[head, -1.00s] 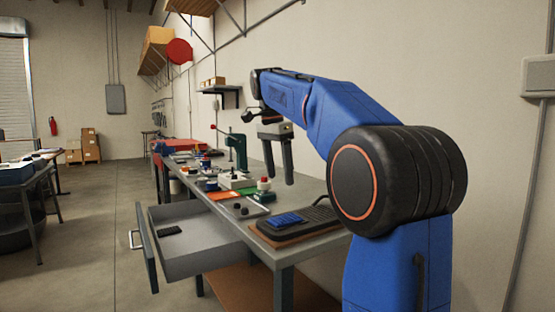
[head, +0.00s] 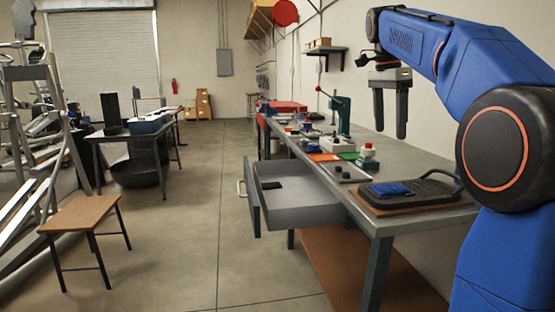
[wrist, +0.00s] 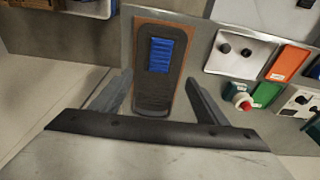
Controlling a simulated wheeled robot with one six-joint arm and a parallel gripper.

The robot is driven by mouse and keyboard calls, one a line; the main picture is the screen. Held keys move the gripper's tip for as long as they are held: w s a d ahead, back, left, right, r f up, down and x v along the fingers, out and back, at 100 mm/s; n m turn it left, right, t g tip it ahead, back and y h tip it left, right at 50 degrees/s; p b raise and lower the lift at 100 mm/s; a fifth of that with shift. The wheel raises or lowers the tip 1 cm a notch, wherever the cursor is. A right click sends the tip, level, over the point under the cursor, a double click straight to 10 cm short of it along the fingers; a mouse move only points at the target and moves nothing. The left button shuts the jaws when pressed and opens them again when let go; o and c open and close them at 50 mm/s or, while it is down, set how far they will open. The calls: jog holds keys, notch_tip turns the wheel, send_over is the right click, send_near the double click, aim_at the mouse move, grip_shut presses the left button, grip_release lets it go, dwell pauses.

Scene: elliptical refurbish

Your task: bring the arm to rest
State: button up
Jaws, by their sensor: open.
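My arm is raised and bent over the right side of the workbench (head: 425,205). My gripper (head: 391,130) hangs from it with the fingers pointing down, apart and empty, well above the bench top. In the wrist view my gripper (wrist: 160,85) shows its two fingers spread, with nothing between them. Below and beyond them lies a dark tool or case (wrist: 152,95) with a blue ribbed part (wrist: 161,55) on an orange-brown mat. The same dark item (head: 425,190) lies near the bench's front end in the head view.
A drawer (head: 300,205) stands open at the bench's left side with a small dark object inside. A green press (head: 341,115) and several small parts stand farther along the bench. A brown stool (head: 78,215) and a second table (head: 135,132) are at left. The floor between is clear.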

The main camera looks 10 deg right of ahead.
jog(key=s+a+f+n+t, duration=0.1)
jog(key=s+a+f+n, duration=0.3)
jog(key=s+f, duration=0.6)
jog(key=s+a+f+n+t+y, duration=0.1)
jog(key=s+a+f+n+t, duration=0.1)
jog(key=s+a+f+n, duration=0.2)
jog(key=s+a+f+n+t, duration=0.1)
jog(key=s+a+f+n, duration=0.3)
jog(key=s+f+n, duration=0.5)
jog(key=s+f, duration=0.7)
jog(key=f, duration=0.5)
jog(key=shift+a+f+t+y, duration=0.25)
jog(key=shift+a+t+y, duration=0.15)
jog(key=shift+a, duration=0.1)
